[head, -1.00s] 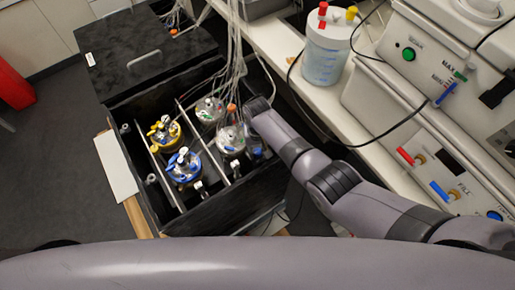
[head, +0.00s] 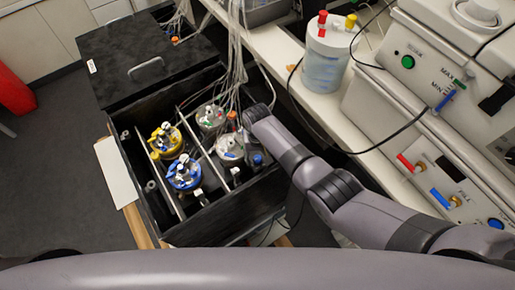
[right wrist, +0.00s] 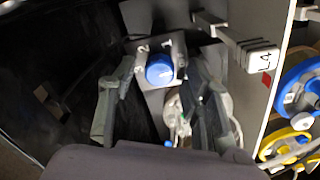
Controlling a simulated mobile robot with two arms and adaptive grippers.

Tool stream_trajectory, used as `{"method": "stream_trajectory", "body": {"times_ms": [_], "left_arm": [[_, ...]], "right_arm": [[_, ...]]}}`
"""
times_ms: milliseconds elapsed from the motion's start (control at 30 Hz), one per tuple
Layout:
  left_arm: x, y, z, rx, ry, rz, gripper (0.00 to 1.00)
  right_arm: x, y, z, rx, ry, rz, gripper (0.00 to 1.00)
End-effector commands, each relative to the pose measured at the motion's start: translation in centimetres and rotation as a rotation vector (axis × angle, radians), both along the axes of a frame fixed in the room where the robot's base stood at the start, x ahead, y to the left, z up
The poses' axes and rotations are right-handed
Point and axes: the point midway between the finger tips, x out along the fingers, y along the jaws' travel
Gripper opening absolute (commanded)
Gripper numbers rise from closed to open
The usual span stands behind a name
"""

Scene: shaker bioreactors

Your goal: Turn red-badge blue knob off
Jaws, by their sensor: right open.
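A round blue knob (right wrist: 160,69) with a pale mark sits on a grey plate in the right wrist view, with small white markings above it. My right gripper (right wrist: 166,84) is open, its two dark fingers on either side of the knob; I cannot tell whether they touch it. A small red patch (right wrist: 266,80) shows on the panel to the right, below a white label block (right wrist: 262,57). In the head view my right arm reaches down to the right side of the black box (head: 220,222); its fingers and the knob are hard to make out there. My left gripper is out of view.
A yellow-topped vessel (head: 165,140) and a blue-topped vessel (head: 184,172) stand in the box, with clear vessels near my arm. Tubes (head: 233,60) hang into it from above. A white bench with a bottle (head: 326,60) and control units (head: 440,150) lies to the right.

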Motion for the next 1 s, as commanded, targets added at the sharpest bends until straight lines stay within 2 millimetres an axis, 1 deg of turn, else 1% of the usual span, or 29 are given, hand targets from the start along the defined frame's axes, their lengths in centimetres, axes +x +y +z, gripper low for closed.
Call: {"method": "stream_trajectory", "body": {"times_ms": [167,367,400,500,600,700,800,1000], "left_arm": [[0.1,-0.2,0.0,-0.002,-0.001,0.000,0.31],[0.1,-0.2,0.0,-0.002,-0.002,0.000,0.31],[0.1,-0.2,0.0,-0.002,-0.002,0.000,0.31],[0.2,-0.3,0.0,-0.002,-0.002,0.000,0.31],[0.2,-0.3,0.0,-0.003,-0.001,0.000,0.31],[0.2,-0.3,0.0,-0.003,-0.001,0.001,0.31],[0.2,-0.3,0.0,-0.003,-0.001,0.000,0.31],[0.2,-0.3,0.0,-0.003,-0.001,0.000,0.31]], "right_arm": [[0.0,0.0,2.1,0.001,-0.002,0.000,0.44],[0.0,0.0,6.1,0.002,-0.004,0.000,0.44],[0.1,0.0,7.0,0.002,-0.004,0.000,0.44],[0.0,0.0,8.8,0.001,-0.003,-0.001,0.44],[0.0,0.0,10.2,0.001,-0.001,-0.001,0.44],[0.0,0.0,11.1,0.000,0.000,-0.001,0.44],[0.0,0.0,11.5,0.000,0.000,-0.001,0.44],[0.0,0.0,11.5,0.000,0.001,-0.001,0.44]]}}
